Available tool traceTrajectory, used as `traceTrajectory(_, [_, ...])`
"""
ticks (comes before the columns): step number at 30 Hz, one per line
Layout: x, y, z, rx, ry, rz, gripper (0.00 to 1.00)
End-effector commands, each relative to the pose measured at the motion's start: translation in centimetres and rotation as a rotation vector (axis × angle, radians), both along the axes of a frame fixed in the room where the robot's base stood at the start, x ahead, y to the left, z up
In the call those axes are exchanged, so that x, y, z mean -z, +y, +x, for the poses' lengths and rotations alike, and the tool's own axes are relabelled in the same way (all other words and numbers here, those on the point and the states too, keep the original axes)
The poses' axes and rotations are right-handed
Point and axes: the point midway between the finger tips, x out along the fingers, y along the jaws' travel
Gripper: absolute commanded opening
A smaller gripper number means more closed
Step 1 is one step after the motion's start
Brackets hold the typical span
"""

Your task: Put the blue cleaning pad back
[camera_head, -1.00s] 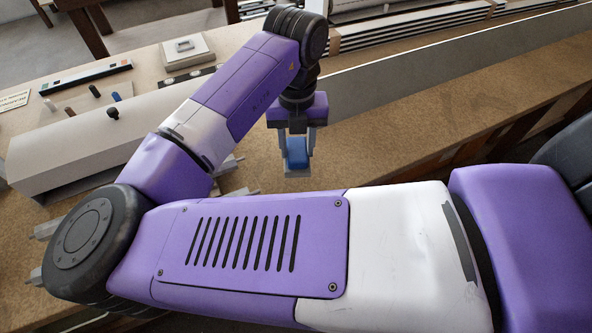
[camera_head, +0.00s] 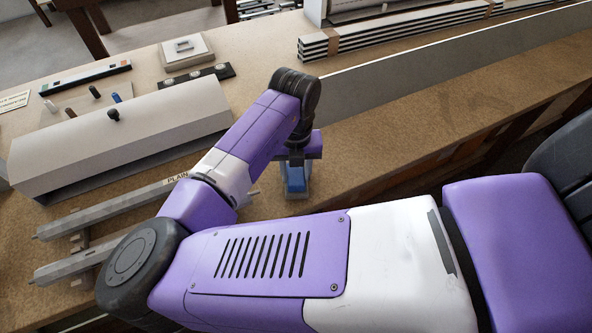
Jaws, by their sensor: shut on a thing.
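The blue cleaning pad (camera_head: 295,179) is between the fingers of my gripper (camera_head: 296,184), which is shut on it. The pad hangs below the purple wrist, close over the brown bench top (camera_head: 375,130). I cannot tell whether its pale underside touches the bench. My forearm hides part of the bench to the left of the pad. I cannot make out a place for the pad in this view.
A long grey housing (camera_head: 120,140) with a black knob lies at left. Metal profiles (camera_head: 110,210) lie in front of it, one labelled PLAIN. A grey upright strip (camera_head: 430,70) runs behind the gripper. Striped slats (camera_head: 400,35) are stacked at the back. Bench right of the gripper is clear.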

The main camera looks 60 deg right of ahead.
Motion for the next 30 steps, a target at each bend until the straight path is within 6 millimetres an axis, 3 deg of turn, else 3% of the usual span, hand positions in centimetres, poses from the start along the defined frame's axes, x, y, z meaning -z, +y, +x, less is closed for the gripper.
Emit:
traceTrajectory(1, [0.1,0.0,0.0,0.000,0.000,0.000,0.00])
traceTrajectory(2, [0.0,0.0,0.0,0.000,0.000,0.000,0.46])
traceTrajectory(4, [0.0,0.0,0.0,0.000,0.000,0.000,0.60])
traceTrajectory(5, [0.0,0.0,0.0,0.000,0.000,0.000,0.62])
traceTrajectory(17, [-0.5,0.0,0.0,0.001,0.000,0.000,0.62])
traceTrajectory(20, [-1.7,0.0,0.1,0.000,-0.003,-0.001,0.62])
traceTrajectory(30, [-8.5,-0.1,0.2,0.001,-0.003,-0.001,0.62])
